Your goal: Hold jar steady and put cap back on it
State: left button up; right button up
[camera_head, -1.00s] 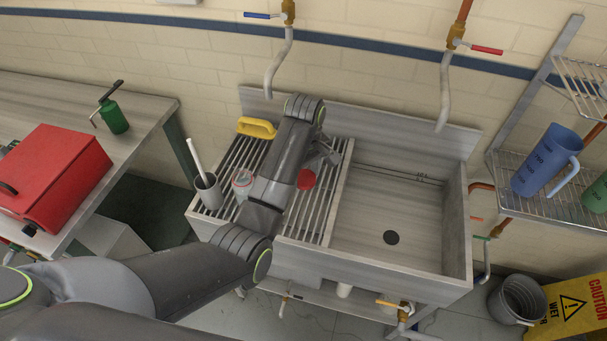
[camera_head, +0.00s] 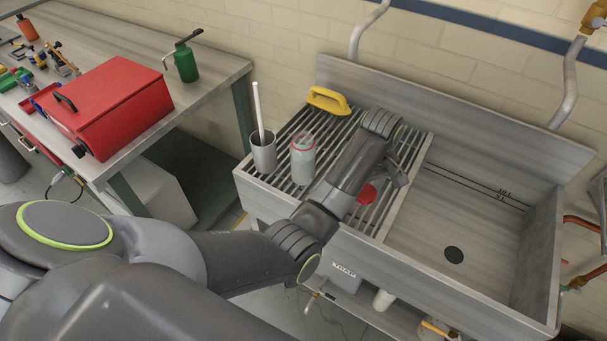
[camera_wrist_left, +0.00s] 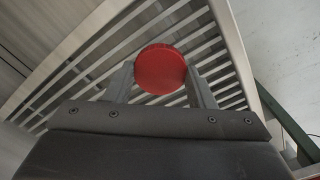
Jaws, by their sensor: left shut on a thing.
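A clear jar (camera_head: 302,160) with a red ring near its top stands upright on the slatted drainboard (camera_head: 283,187), left of my left arm. The red cap (camera_head: 367,193) is right of the jar and partly hidden by my arm. In the left wrist view the red cap (camera_wrist_left: 160,70) sits between the two fingers of my left gripper (camera_wrist_left: 160,85), which is shut on it above the slats. In the head view the left gripper (camera_head: 383,186) is mostly hidden behind its own arm. My right gripper is not in view.
A grey cup with a white stick (camera_head: 263,152) stands left of the jar. A yellow-handled tool (camera_head: 328,101) lies behind the jar. The empty sink basin (camera_head: 470,215) is to the right. A red toolbox (camera_head: 112,105) and green oil can (camera_head: 186,62) are on the bench at left.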

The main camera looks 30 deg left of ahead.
aim_at(302, 149)
jog(key=j+z, duration=0.1)
jog(key=z, duration=0.35)
jog(key=k+j+z, duration=0.1)
jog(key=z, duration=0.3)
jog(key=j+z, duration=0.1)
jog(key=z, duration=0.35)
jog(key=k+z, duration=0.1)
jog(key=z, duration=0.3)
jog(key=k+j+z, duration=0.1)
jog(key=k, duration=0.25)
jog(key=u, duration=0.45)
jog(key=k+j+u, duration=0.1)
jog(key=u, duration=0.3)
jog(key=j+u, duration=0.15)
jog(key=u, duration=0.3)
jog(key=k+j+u, duration=0.1)
jog(key=u, duration=0.3)
jog(key=j+u, duration=0.15)
jog(key=u, duration=0.3)
